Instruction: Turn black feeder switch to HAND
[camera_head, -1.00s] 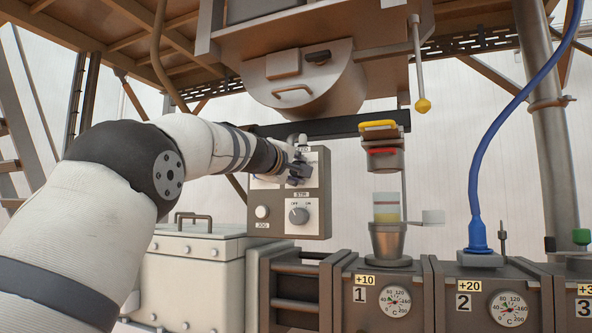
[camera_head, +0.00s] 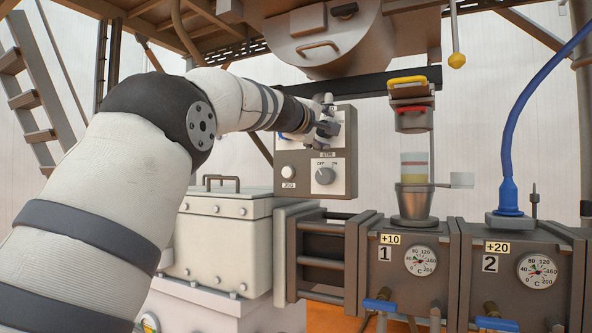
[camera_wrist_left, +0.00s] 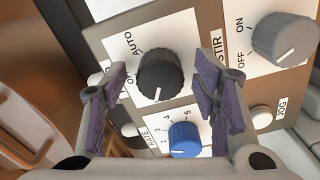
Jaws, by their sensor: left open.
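The black feeder switch (camera_wrist_left: 160,75) is a ribbed round knob on a white plate in the left wrist view. Its white pointer mark faces the picture's bottom. AUTO shows beside it, with a partly visible OFF; I cannot read HAND. My left gripper (camera_wrist_left: 163,88) is open, with one purple-padded finger on either side of the knob; contact is not clear. In the head view my left gripper (camera_head: 326,122) is at the upper part of the control panel (camera_head: 343,188) and hides the black switch. My right gripper is not in view.
A grey STIR knob (camera_wrist_left: 284,40), a blue RATE knob (camera_wrist_left: 185,138) and a white JOG button (camera_wrist_left: 262,117) sit close around the switch. A dark bar (camera_head: 370,83) runs above the panel. A cup with yellow contents (camera_head: 413,167) stands at right on unit 1.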

